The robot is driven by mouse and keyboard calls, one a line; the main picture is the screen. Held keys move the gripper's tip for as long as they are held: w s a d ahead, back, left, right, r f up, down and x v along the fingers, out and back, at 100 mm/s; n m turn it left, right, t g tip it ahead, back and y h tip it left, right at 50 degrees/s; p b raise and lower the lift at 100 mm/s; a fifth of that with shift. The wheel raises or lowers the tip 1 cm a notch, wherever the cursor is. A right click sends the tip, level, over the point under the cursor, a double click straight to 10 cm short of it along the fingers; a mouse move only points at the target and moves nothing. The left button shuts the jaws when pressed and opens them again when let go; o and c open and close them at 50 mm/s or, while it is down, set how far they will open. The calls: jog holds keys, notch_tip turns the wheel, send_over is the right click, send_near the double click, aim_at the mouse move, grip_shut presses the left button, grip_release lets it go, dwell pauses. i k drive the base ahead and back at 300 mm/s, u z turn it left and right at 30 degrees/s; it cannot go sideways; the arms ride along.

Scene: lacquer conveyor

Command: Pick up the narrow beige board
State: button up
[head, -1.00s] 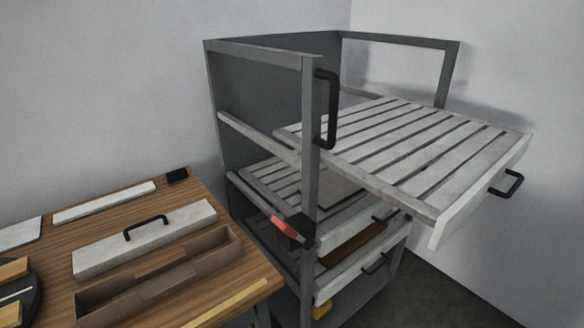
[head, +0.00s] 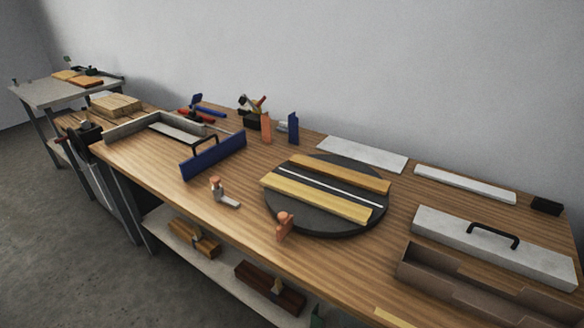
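A pale yellow-beige board (head: 315,199) lies flat across the front of a dark round turntable (head: 290,228) on the wooden bench. A more orange-brown board (head: 340,173) lies behind it, roughly parallel, with a thin white strip (head: 330,187) between them. Another narrow yellowish-beige strip (head: 396,318) lies at the bench's front edge at lower right, cut off by the picture's bottom. I cannot tell which of these is the board named. My gripper is not in view.
Small clamp-like pieces (head: 284,226) stand close to the turntable's front. Bare bench (head: 240,222) lies left of the turntable; open floor is at lower left.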

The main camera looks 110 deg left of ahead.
aim_at(363, 181)
jog(key=u, duration=3.2)
jog(key=k, duration=0.3)
jog(key=i, duration=0.5)
jog(key=u, duration=0.2)
jog(key=k, duration=0.35)
jog(key=u, duration=0.25)
